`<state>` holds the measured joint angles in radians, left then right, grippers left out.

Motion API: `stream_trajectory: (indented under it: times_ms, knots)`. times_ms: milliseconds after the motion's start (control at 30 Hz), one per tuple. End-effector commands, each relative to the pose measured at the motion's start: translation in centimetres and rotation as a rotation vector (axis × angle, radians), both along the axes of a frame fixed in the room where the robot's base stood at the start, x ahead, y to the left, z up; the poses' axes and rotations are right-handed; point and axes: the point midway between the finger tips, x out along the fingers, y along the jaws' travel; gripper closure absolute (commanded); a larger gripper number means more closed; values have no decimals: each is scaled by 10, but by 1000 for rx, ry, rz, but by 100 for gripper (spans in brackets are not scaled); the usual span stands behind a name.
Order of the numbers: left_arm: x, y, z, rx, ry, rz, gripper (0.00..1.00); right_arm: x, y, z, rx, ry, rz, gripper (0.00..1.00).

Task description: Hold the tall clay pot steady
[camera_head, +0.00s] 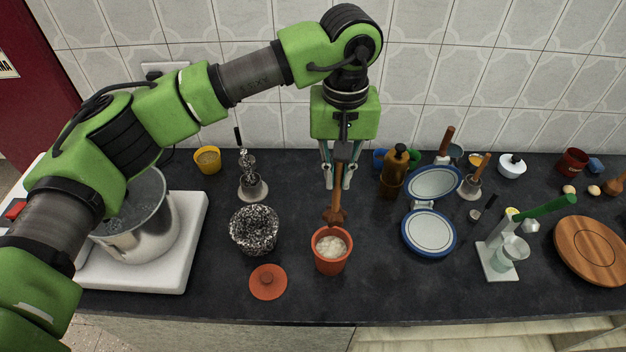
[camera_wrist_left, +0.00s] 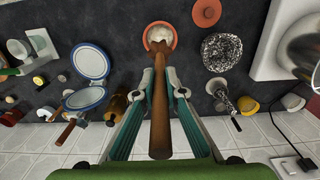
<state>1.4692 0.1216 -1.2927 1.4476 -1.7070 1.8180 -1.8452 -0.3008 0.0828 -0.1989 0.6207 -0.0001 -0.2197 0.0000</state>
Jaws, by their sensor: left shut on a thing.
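The tall clay pot (camera_head: 331,264) is orange, stands upright on the dark counter near its front edge and holds a white filling. It also shows at the top of the left wrist view (camera_wrist_left: 174,32). My left gripper (camera_head: 338,182) is above and behind the pot, shut on the handle of a wooden utensil (camera_head: 337,206), which also shows in the left wrist view (camera_wrist_left: 160,115). The utensil's lower end is at the pot's back rim; I cannot tell whether it touches the filling. No gripper is on the pot. My right gripper is not in view.
A flat orange lid (camera_head: 268,284) lies left of the pot, with a speckled black-and-white bowl (camera_head: 254,246) behind it. A blue-rimmed open container (camera_head: 429,246) stands to the right. A stand mixer (camera_head: 190,245) is at left.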

Motion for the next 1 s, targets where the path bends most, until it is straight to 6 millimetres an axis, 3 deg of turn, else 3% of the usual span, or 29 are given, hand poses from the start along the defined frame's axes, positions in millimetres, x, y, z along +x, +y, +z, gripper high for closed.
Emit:
stream_trajectory:
  times_ms: [600, 767, 1000]
  knots:
    - [0, -1, -64, 1, 1, -1, 100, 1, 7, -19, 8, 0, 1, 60]
    - [0, 3, -66, 0, -1, 0, 100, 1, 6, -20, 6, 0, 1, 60]
    - [1, 21, -51, 0, -3, 0, 100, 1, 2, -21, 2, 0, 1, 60]
